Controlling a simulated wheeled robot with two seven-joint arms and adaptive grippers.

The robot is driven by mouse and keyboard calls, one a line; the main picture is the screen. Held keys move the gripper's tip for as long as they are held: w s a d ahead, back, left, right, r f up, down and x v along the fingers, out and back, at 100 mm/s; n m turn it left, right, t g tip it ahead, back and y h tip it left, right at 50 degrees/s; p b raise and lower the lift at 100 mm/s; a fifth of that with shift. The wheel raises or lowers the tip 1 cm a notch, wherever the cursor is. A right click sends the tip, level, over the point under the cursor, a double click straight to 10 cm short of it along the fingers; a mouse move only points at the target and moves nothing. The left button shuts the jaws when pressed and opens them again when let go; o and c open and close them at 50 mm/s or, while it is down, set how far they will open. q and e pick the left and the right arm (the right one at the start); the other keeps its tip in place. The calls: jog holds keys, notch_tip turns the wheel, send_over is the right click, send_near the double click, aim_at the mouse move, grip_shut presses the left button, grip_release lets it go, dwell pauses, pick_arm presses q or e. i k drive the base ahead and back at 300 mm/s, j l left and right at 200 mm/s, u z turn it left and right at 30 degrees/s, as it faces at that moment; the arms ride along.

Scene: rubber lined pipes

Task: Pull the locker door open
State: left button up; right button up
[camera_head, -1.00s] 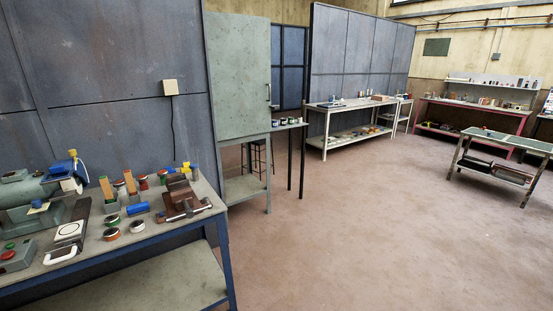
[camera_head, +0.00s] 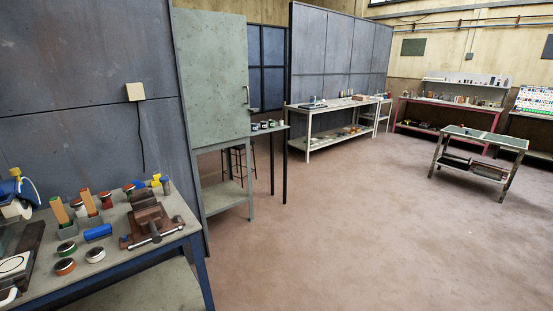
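A grey-green locker (camera_head: 212,80) on an open stand is left of centre in the head view, against the dark panel wall. Its door faces me and looks shut. A small dark handle (camera_head: 247,95) is at the right edge of the door. The inside of the locker is hidden. Neither of my grippers is in view, so I cannot see whether they are open or shut.
A blue-legged workbench (camera_head: 165,252) with a vise (camera_head: 150,225) and jars stands at near left. A narrow table (camera_head: 270,132) with tins adjoins the locker's right side. A low cart (camera_head: 480,140) is at right. The middle floor (camera_head: 340,230) is clear.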

aim_at(213, 47)
jog(key=i+l, duration=0.1)
jog(key=i, duration=2.5)
jog(key=i+u, duration=0.25)
jog(key=i, duration=0.15)
jog(key=i+l+u, duration=0.25)
jog(key=i, duration=0.15)
jog(key=i+l+u, duration=0.1)
jog(key=i+u, duration=0.15)
jog(key=i, duration=0.15)
